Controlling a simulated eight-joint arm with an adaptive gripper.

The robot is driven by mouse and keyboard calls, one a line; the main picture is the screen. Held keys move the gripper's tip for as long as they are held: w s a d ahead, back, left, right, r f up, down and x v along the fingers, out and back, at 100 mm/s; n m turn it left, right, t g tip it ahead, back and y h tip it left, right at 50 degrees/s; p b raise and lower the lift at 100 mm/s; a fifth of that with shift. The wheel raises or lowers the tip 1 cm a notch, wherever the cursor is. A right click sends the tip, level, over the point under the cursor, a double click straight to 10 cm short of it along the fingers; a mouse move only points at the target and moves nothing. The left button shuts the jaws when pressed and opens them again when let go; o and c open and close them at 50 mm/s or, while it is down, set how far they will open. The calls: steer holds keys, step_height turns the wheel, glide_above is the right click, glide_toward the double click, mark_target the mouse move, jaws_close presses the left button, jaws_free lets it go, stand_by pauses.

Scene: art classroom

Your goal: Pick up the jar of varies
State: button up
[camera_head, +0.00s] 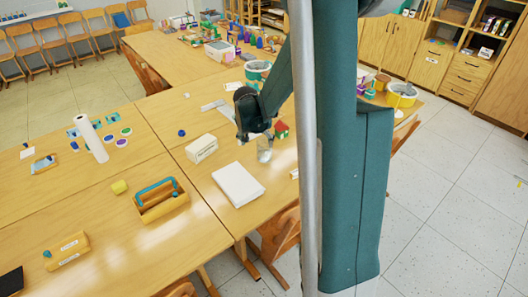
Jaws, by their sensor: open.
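A small clear jar (265,155) stands on the wooden table, near its right edge. It looks like glass; its contents and any label are too small to tell. My gripper (257,138) is dark and points down over the table, directly above or just behind the jar in the camera_head view. Its fingers are open, and I see nothing held in them. The jar's top is partly hidden by the gripper, and I cannot tell whether the fingers touch it.
A white box-like slab (238,185) lies in front of the jar, and a cream box (201,149) stands to its left. A small red-roofed house (281,130) is close at the right. A wooden caddy (161,203) sits farther left. My arm column blocks the table's right side.

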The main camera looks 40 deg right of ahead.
mark_target(266, 145)
steer(key=shift+m+g, duration=0.4)
steer(key=shift+m, duration=0.4)
steer(key=d+f, duration=0.3)
steer(key=w+d+f, duration=0.1)
steer(key=d, duration=0.1)
steer(key=shift+f+p, duration=0.35)
steer(key=shift+p, duration=0.05)
steer(key=shift+s, duration=0.1)
steer(key=shift+x, duration=1.3)
steer(key=shift+w+b+x, duration=0.15)
steer(key=shift+b+x, duration=0.35)
steer(key=shift+x, duration=0.8)
steer(key=shift+w+b+x, duration=0.15)
steer(key=shift+b+x, duration=0.35)
steer(key=shift+x, duration=0.8)
steer(key=shift+r, duration=0.1)
steer(key=c, duration=1.1)
